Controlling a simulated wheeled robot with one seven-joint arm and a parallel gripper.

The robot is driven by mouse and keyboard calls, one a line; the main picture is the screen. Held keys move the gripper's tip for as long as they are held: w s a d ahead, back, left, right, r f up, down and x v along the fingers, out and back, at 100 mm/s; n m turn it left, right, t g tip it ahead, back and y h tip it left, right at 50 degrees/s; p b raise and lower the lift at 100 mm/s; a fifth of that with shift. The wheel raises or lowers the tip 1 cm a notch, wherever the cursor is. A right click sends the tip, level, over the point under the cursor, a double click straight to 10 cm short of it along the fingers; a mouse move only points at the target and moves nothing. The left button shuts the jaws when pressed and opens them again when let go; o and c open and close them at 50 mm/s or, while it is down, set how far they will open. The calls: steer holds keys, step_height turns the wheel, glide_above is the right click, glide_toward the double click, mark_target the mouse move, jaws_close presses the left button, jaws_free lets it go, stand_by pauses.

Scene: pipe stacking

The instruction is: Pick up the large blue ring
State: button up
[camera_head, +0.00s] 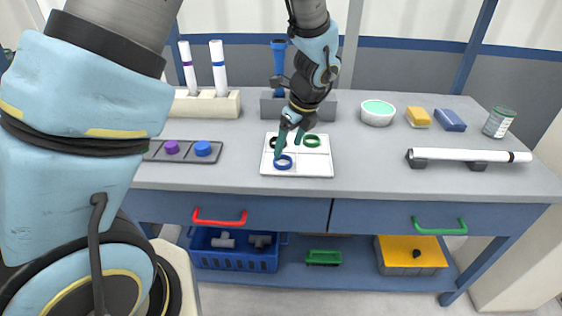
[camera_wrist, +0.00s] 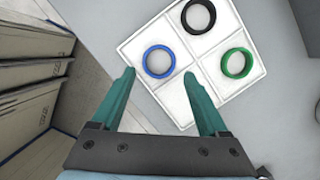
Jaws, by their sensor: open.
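The blue ring (camera_head: 283,162) lies flat in the front left compartment of a white divided tray (camera_head: 318,168) on the workbench. In the wrist view the blue ring (camera_wrist: 158,61) shows whole, just beyond my fingertips and between their lines. My gripper (camera_head: 290,143) is above the tray, with teal fingers spread. In the wrist view my gripper (camera_wrist: 158,75) is open and empty, and the fingers do not touch the ring. A green ring (camera_wrist: 237,63) and a black ring (camera_wrist: 198,17) lie in other compartments of the tray.
A dark tray (camera_head: 150,158) with purple and blue caps is left of the white tray. A grey block (camera_head: 325,104) stands behind it. A white pipe (camera_head: 470,156) lies on supports at right. A bowl (camera_head: 378,113) stands farther back. Bench between is clear.

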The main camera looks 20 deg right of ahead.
mark_target(282, 164)
steer(key=shift+p+x, duration=0.65)
steer(key=shift+x, duration=1.9)
steer(key=shift+s, duration=0.1)
steer(key=c, duration=1.1)
